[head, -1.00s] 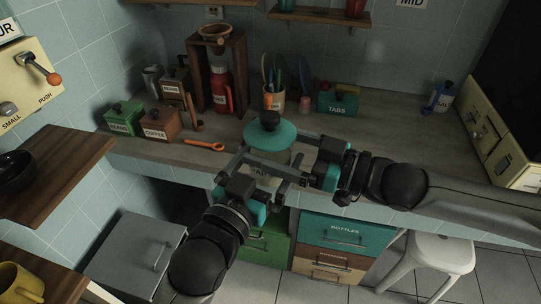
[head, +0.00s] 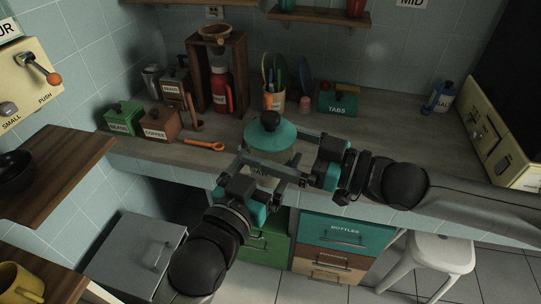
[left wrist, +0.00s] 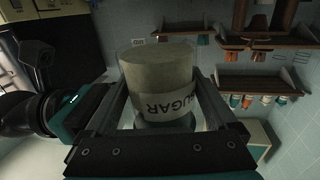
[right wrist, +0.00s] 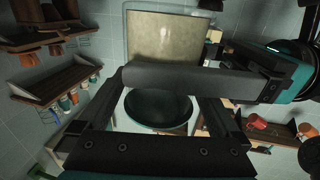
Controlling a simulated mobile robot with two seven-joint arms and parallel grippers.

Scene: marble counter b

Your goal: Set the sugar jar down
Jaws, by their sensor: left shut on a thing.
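The sugar jar (head: 268,137) has a teal lid with a black knob and a clear body with pale contents. In the left wrist view its SUGAR label (left wrist: 170,104) reads upside down. The jar appears upright, in the air near the counter's front edge. My left gripper (head: 262,172) is shut on it, with a finger on each side in the left wrist view. My right gripper (right wrist: 163,118) is open beside the jar, fingers wide apart. In the right wrist view, a dark bar crosses in front of the jar's pale body (right wrist: 168,38). The fingers partly hide the jar.
The wooden counter (head: 385,128) is clear at front right. A utensil pot (head: 274,99) and teal tabs box (head: 337,105) stand behind; a salt jar (head: 440,97) is right.

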